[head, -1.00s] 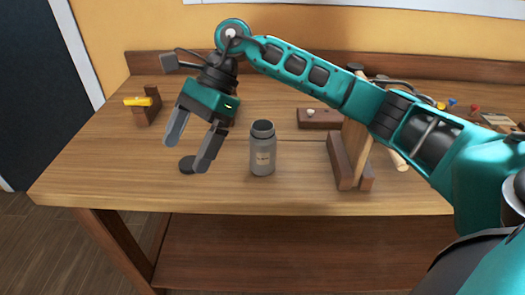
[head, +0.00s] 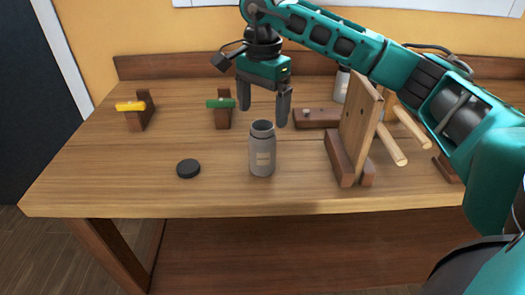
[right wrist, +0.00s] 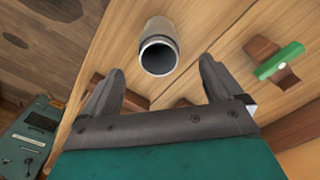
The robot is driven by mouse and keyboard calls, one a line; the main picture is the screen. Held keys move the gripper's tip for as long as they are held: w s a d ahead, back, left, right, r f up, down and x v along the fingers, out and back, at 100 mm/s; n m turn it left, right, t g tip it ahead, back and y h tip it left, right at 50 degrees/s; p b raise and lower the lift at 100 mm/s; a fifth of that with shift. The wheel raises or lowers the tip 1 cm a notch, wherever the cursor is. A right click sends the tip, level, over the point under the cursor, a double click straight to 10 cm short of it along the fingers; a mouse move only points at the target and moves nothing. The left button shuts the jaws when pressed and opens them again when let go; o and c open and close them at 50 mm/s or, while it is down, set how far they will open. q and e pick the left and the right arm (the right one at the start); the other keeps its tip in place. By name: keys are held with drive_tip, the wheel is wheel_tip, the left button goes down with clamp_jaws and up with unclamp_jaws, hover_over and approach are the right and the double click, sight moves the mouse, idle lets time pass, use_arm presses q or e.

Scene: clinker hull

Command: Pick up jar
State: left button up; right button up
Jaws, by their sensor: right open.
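A black round lid (head: 188,169) lies flat on the bench left of the jar. My left gripper is not in view.
A wooden stand with pegs (head: 358,135) is close on the jar's right. A dark block (head: 317,118) lies behind, and another jar (head: 341,86) is farther back. Holders with a yellow piece (head: 131,106) and a green piece (head: 220,103) stand left. The front-left bench is clear.

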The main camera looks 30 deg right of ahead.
sight(262, 127)
drive_tip(key=shift+s+a+f, duration=0.1)
drive_tip(key=shift+f, duration=2.65)
drive_tip(key=shift+c, duration=0.3)
drive_tip(key=c, duration=1.4)
drive_tip(key=shift+c, duration=0.2)
drive_tip(key=shift+r, duration=0.15)
